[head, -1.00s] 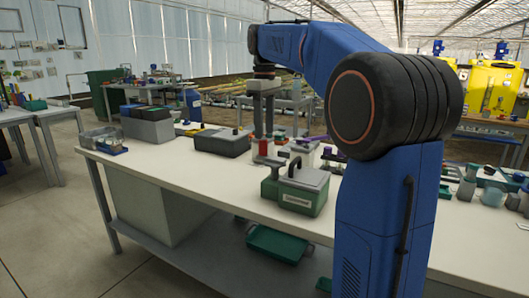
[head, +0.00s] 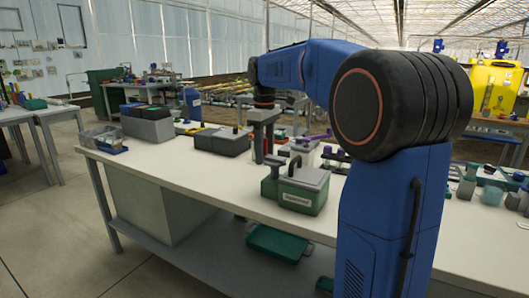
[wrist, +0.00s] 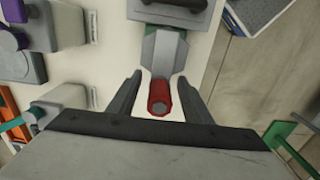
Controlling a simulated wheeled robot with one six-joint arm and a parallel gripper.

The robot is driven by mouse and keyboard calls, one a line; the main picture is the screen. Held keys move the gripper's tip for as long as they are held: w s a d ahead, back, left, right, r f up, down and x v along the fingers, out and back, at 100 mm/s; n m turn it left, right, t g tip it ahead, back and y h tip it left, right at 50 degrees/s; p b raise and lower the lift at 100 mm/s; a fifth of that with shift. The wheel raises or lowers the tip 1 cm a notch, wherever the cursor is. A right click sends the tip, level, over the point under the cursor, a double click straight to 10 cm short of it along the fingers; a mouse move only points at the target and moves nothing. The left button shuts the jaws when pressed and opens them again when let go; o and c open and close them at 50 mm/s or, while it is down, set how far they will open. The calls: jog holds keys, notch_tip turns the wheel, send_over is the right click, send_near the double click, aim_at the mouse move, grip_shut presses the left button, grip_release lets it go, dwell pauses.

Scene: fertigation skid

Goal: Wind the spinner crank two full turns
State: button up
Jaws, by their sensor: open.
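A red upright knob (wrist: 160,99), apparently the spinner crank's handle, stands at the end of a grey arm (wrist: 165,52) in the wrist view. The grey arm lies beside a green box with a grey lid (head: 305,180) and a black carry handle, seen on the white bench in the head view. My gripper (head: 263,155) points down over the knob; its two dark jaws also show in the wrist view (wrist: 160,84). They are open, one on each side of the knob, with gaps showing. In the head view the knob is mostly hidden by the jaws.
A dark grey case (head: 222,140) and a grey bin (head: 148,125) stand on the bench to the left. Boxes with purple knobs (head: 303,142) stand behind the green box. The bench's front is clear left of the green box.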

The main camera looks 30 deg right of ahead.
grip_shut()
jog(key=c, duration=0.9)
grip_release()
jog(key=shift+w+d, duration=0.1)
jog(key=shift+d, duration=0.05)
jog(key=o, duration=0.3)
jog(key=shift+w+d, duration=0.25)
jog(key=shift+d, duration=0.55)
jog(key=shift+o, duration=0.3)
jog(key=shift+d, duration=0.1)
